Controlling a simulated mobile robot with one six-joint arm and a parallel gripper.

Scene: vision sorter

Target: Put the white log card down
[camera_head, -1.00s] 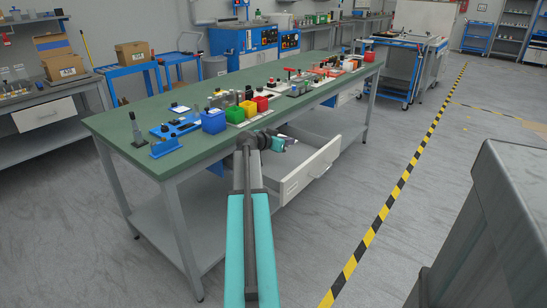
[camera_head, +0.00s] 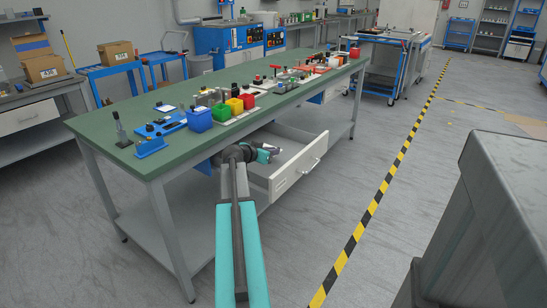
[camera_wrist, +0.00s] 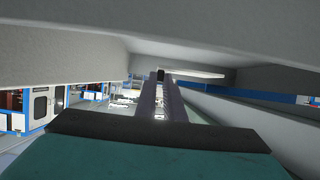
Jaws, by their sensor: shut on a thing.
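My gripper (camera_head: 268,153) is at the left end of the open white drawer (camera_head: 299,169) under the green-topped bench. In the wrist view the two dark fingers (camera_wrist: 160,98) reach forward and are shut on a thin, flat white card (camera_wrist: 196,72), the log card, at their tips. The card lies roughly level and sticks out to the right of the fingers. Pale drawer or bench surfaces surround the fingers in the wrist view. I cannot tell whether the card touches any of them. In the head view the card is not clearly visible.
The green bench top (camera_head: 128,152) carries a blue bin (camera_head: 199,119), a green bin (camera_head: 221,113), a yellow bin (camera_head: 235,106), a red bin (camera_head: 248,101) and several small parts. A grey cabinet (camera_head: 510,170) stands close at right. The floor between is clear.

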